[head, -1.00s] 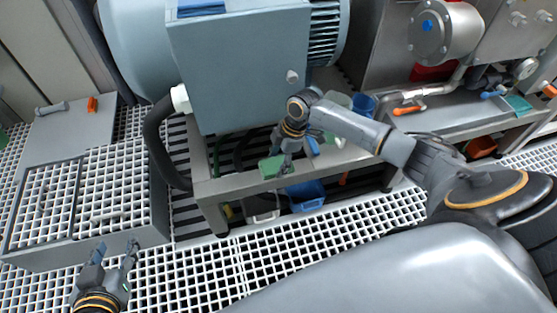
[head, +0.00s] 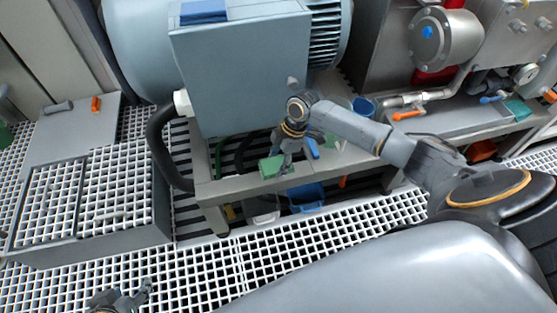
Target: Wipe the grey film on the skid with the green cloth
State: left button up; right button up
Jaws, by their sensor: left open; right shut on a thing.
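The green cloth (head: 271,167) is at the front rail of the skid (head: 232,187), below the blue-grey cabinet. My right gripper (head: 284,166) is shut on the cloth and points down at the rail. The cloth appears to lie against the rail's top, though I cannot be sure of contact. I cannot make out the grey film; the gripper and cloth hide part of the rail. My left gripper (head: 137,295) is open and empty over the white floor grating at the bottom left, partly cut off by the picture edge.
A blue-grey cabinet (head: 240,75) rises right behind the rail. A black hose (head: 157,140) curves down at its left. A blue bin (head: 306,197) and a whitish container (head: 264,210) stand under the skid. A blue cup (head: 363,107) stands to the right. The front grating is free.

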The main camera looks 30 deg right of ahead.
pick_arm(q)
jog(key=s+a+f+g+p, duration=0.1)
jog(key=s+g, duration=0.2)
jog(key=s, duration=0.3)
jog(key=shift+a+f+y, duration=0.2)
jog(key=shift+y, duration=0.2)
pick_arm(e)
jog(key=shift+r, duration=0.6)
pick_arm(q)
jog(key=shift+s, duration=0.1)
pick_arm(e)
jog(key=shift+r, duration=0.1)
